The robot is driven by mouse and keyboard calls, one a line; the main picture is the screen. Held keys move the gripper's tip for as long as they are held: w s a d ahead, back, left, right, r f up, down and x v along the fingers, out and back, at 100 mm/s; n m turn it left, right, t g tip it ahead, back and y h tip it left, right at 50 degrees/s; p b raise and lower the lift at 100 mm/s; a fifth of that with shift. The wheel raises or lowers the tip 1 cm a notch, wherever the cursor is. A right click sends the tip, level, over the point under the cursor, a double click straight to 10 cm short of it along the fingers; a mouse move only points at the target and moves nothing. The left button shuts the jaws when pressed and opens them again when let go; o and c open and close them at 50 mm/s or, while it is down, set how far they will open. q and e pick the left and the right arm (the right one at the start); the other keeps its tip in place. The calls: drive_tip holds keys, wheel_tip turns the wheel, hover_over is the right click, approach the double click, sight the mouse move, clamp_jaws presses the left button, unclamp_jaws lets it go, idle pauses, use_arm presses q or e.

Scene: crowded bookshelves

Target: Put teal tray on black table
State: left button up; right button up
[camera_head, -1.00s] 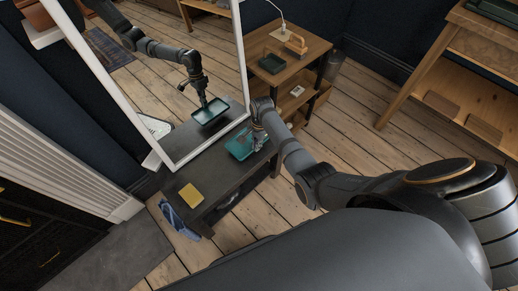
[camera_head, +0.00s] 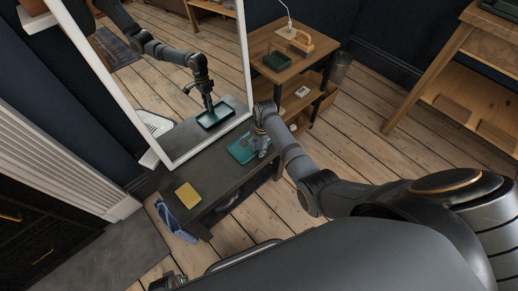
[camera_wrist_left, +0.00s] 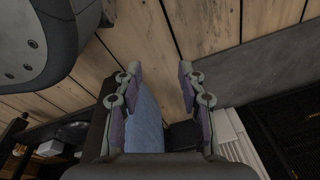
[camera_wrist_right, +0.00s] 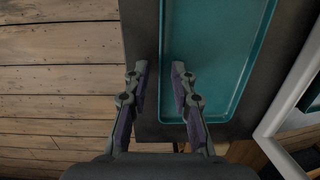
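The teal tray (camera_head: 241,149) lies on the black table (camera_head: 222,168), close to the leaning mirror; it fills much of the right wrist view (camera_wrist_right: 222,50). My right gripper (camera_head: 262,147) points down at the tray's near side. In the right wrist view its fingers (camera_wrist_right: 160,72) are apart, one on each side of the tray's long rim, with gaps visible; finger contact is not clear. My left gripper (camera_wrist_left: 159,72) is open and empty above the floor; part of it shows at the bottom of the head view (camera_head: 166,282).
A yellow book (camera_head: 187,195) lies at the table's front end, with blue cloth (camera_head: 174,220) below it. The white-framed mirror (camera_head: 165,60) leans along the table's left side. A wooden side table (camera_head: 300,50) holds a dark tray (camera_head: 277,61).

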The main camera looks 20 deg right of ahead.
drive_tip(key=shift+r, duration=0.35)
use_arm(q)
drive_tip(key=s+p, duration=0.3)
drive_tip(key=s, duration=0.3)
drive_tip(key=shift+s+a+f+p, duration=0.15)
drive_tip(key=shift+s+f+p, duration=0.05)
drive_tip(key=shift+f+p, duration=0.25)
use_arm(e)
wheel_tip(320, 180, up, 11)
drive_tip(key=d, duration=0.1)
drive_tip(key=shift+r, duration=0.2)
drive_tip(key=shift+w+d, duration=0.1)
